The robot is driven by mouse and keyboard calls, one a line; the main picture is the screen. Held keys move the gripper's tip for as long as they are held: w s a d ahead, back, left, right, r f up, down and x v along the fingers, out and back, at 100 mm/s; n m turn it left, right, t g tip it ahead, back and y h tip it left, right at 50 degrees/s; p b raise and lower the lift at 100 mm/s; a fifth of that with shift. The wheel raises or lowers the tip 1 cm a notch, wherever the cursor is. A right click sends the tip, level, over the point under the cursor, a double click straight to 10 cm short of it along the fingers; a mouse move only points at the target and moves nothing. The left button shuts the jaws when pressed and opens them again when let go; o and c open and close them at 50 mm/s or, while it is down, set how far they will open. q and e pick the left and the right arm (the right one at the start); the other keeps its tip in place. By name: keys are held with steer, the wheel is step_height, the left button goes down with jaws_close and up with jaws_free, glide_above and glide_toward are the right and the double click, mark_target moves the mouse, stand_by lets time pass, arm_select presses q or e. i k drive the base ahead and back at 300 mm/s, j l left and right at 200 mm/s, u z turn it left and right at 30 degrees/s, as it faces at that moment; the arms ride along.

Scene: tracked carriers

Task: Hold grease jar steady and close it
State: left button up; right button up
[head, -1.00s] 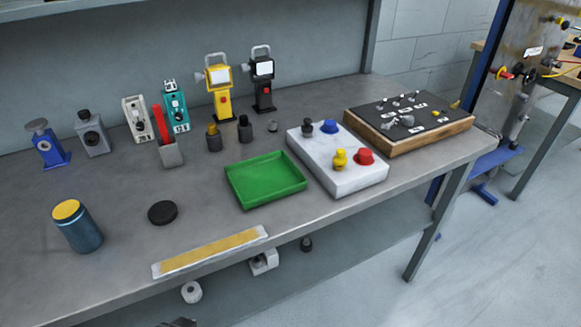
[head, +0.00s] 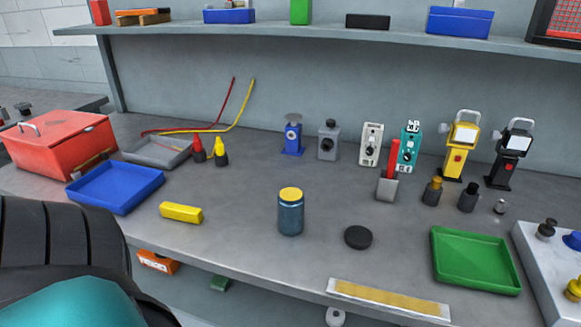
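The grease jar (head: 291,213) stands upright near the front middle of the bench. It is a dark blue-teal cylinder with a yellow top surface. A round black disc that looks like its lid (head: 358,237) lies flat on the bench to the right of the jar, apart from it. Neither of my grippers shows in the head view, and nothing touches the jar or the disc.
A yellow block (head: 181,212) and a blue tray (head: 116,188) lie left of the jar. A green tray (head: 475,261) is to the right. A yellow-and-white strip (head: 388,301) lies along the front edge. A large black ribbed shape fills the lower left.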

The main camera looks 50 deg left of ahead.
mark_target(290, 199)
steer(key=u, duration=1.45)
